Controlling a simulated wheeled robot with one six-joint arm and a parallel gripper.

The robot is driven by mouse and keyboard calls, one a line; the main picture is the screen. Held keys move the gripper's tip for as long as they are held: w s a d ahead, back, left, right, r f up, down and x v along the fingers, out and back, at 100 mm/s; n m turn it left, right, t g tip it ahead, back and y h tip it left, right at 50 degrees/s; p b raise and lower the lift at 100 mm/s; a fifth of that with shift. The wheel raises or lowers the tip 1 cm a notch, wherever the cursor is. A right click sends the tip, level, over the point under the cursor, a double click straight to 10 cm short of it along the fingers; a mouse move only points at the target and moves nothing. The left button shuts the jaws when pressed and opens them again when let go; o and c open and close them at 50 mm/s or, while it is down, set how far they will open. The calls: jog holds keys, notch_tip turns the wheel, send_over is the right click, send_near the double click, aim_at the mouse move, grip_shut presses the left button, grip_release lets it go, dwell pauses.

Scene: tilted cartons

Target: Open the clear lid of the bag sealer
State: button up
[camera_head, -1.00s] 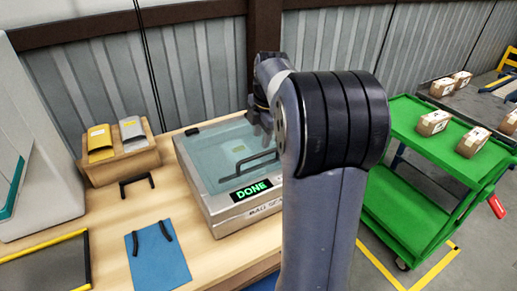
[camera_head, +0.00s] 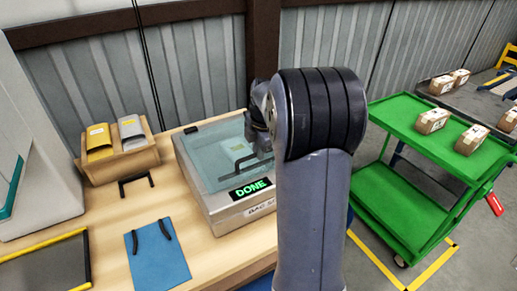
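The bag sealer (camera_head: 232,214) stands on the wooden table, a grey box with a lit green "DONE" display (camera_head: 250,190) on its front. Its clear lid (camera_head: 215,155) lies down over the top, and a dark bar handle (camera_head: 243,163) shows at the lid's front part. My gripper (camera_head: 262,150) is over the right side of the lid, close to the handle's right end. My own arm hides the sealer's right side and most of the gripper. I cannot see the fingertips clearly, nor whether they touch the handle.
A wooden bin (camera_head: 122,165) with a yellow and a grey packet stands at the left back. A blue mat (camera_head: 157,255) with dark handles lies in front. A green cart (camera_head: 420,150) with cartons stands to the right. The corrugated wall is close behind the table.

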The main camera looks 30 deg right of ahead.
grip_shut()
jog(key=shift+r, duration=0.1)
